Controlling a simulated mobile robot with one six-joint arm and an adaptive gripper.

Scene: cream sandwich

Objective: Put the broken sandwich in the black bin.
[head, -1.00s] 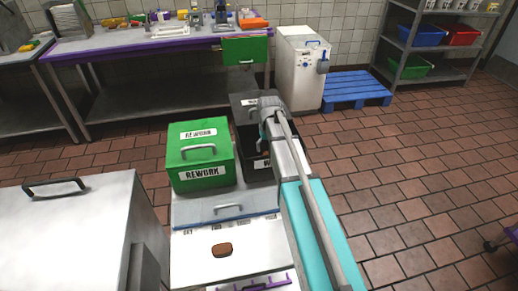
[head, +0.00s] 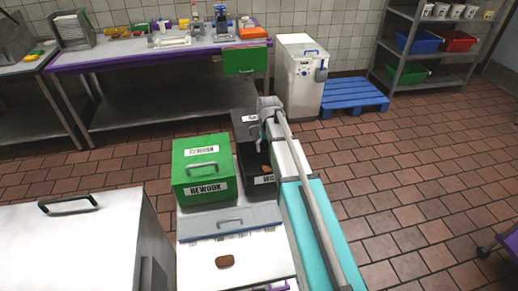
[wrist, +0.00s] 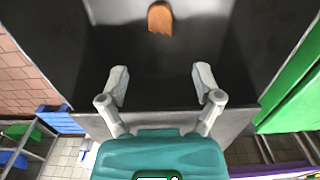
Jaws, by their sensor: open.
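The black bin (head: 245,165) stands right of the green box in the head view, with its lid tipped up at the back. An orange-brown sandwich piece (wrist: 160,18) lies inside the bin in the wrist view; a small brown patch of it also shows in the head view (head: 265,168). My gripper (wrist: 160,72) is open and empty above the bin, with its fingers apart and clear of the piece. Another brown sandwich (head: 225,261) lies on the white surface in front, well away from my gripper.
A green box marked REWORK (head: 202,170), shut, stands directly left of the black bin. A grey-blue lid with a handle (head: 230,219) lies in front of both. A large steel box (head: 75,245) is at the left. Open tiled floor lies to the right.

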